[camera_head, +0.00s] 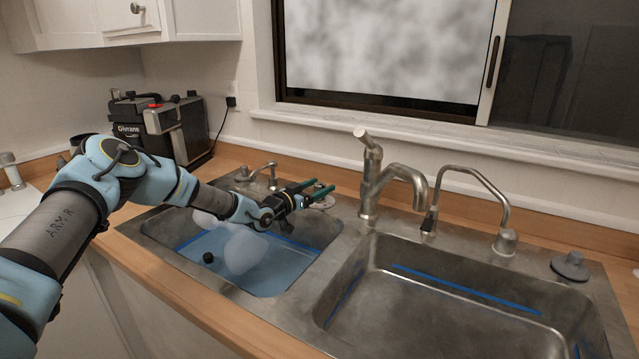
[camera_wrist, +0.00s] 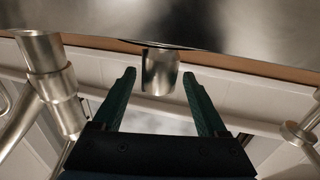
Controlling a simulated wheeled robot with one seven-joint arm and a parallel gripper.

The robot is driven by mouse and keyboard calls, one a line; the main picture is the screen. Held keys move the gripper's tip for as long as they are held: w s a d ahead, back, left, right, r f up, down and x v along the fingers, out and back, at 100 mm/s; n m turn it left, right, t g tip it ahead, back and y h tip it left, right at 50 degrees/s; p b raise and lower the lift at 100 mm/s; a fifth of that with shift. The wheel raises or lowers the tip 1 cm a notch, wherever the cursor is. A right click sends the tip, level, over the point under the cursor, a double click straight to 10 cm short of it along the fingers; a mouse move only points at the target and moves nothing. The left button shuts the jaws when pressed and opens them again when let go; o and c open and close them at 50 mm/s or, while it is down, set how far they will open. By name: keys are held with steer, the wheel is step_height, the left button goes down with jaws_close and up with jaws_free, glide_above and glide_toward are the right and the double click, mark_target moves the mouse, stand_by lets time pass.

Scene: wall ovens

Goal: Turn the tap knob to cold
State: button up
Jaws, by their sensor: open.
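The metal tap (camera_head: 370,185) stands upright between the two sink basins. Its knob (camera_head: 366,138) is a short lever on top, tilted up to the left, and its spout curves to the right. My gripper (camera_head: 325,188) is open and empty, to the left of the tap and below the knob's height, apart from both. In the wrist view, the green fingers of my gripper (camera_wrist: 164,75) point up the picture, and part of the tap (camera_wrist: 50,65) shows at the left. A short metal cylinder (camera_wrist: 160,72) shows between the fingertips; I see no contact.
A slim curved faucet (camera_head: 478,185) stands right of the tap, and a small dispenser (camera_head: 271,177) is left of my gripper. The left basin (camera_head: 180,262) holds pale round shapes; the right basin (camera_head: 450,300) looks empty. A window sill (camera_head: 400,132) runs behind.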

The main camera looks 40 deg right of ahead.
steer(key=shift+d, duration=0.35)
steer(key=shift+c, duration=0.3)
jaws_close()
